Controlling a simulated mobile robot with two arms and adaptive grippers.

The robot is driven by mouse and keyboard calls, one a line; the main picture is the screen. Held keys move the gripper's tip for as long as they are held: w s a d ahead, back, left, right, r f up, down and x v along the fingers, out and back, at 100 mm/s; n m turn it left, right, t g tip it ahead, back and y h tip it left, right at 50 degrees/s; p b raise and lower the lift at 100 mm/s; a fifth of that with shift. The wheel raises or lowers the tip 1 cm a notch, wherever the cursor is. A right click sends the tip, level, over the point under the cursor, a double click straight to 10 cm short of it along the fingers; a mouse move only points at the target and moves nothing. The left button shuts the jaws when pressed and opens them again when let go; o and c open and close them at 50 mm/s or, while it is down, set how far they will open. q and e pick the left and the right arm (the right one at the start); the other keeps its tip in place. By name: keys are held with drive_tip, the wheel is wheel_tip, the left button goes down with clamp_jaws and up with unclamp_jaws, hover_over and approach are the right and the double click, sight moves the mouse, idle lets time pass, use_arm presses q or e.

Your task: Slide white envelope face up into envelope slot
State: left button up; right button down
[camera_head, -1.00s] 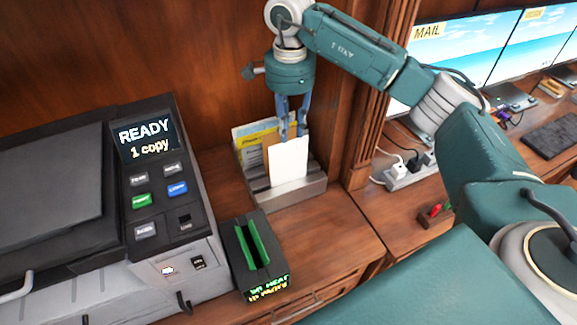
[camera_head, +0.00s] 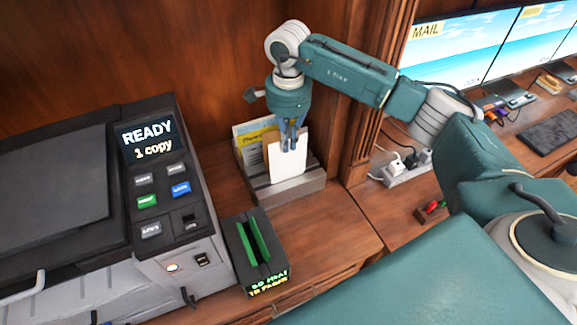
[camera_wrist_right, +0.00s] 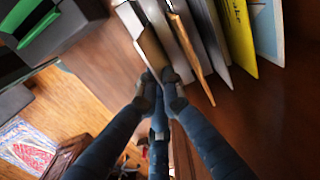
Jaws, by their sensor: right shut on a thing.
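The white envelope (camera_head: 284,164) stands upright at the front of the grey slotted organizer (camera_head: 292,190) on the wood desk. My right gripper (camera_head: 289,149) comes down from above and is shut on its upper edge. In the right wrist view the fingertips (camera_wrist_right: 160,80) meet at the end of the pale envelope (camera_wrist_right: 151,48). The envelope's lower edge is at the organizer; I cannot tell how deep it sits in a slot. Which side of it is the face I cannot tell. My left gripper is not in view.
A black-and-green box (camera_head: 256,255) sits in front, left of free desk. A copier (camera_head: 160,200) is at the left, a wood post at the right.

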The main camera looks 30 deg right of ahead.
wheel_tip(320, 180, up, 9)
drive_tip(key=b, duration=0.2)
drive_tip(key=shift+w+f+b, duration=0.1)
drive_tip(key=shift+b, duration=0.3)
drive_tip(key=shift+r, duration=0.6)
